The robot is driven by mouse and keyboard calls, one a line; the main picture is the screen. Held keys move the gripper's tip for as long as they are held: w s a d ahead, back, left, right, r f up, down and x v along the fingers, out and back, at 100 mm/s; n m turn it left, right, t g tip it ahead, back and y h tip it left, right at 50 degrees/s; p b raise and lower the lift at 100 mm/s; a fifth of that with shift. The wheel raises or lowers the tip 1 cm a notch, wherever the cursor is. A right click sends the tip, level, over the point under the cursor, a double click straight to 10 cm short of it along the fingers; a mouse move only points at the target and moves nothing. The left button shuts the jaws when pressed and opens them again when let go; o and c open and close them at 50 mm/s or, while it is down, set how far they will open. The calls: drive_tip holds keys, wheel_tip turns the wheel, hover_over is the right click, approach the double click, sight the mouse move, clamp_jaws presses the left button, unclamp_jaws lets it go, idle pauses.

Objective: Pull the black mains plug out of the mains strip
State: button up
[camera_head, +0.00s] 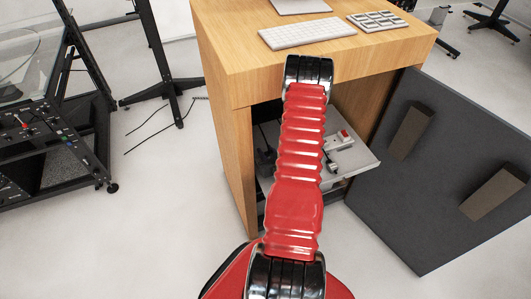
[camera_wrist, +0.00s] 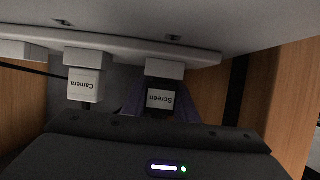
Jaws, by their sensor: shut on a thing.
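In the wrist view, a black mains plug (camera_wrist: 161,101) with an upside-down label "Screen" meets a white socket block (camera_wrist: 165,68) of the mains strip (camera_wrist: 120,39). I see no clear gap between plug and block. My gripper (camera_wrist: 159,110) is shut on this plug, with a dark purplish finger on each side. Its lower end is hidden. In the head view, my red arm hides the gripper and this plug. Part of a white strip with a red switch (camera_head: 344,135) shows beside the arm, inside the desk.
A white plug labelled "Camera" (camera_wrist: 84,86) sits left of the black one, close to my left finger. Wooden side walls (camera_wrist: 293,100) bound the space. In the head view, a grey shelf (camera_head: 357,160) holds the strip under the wooden desk (camera_head: 240,60). A dark panel (camera_head: 435,190) stands at right.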

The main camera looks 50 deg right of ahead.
drive_tip(key=shift+r, duration=0.15)
drive_tip(key=shift+r, duration=0.85)
drive_tip(key=shift+r, duration=0.35)
drive_tip(key=shift+r, duration=0.35)
drive_tip(key=shift+r, duration=0.3)
drive_tip(key=shift+a, duration=0.1)
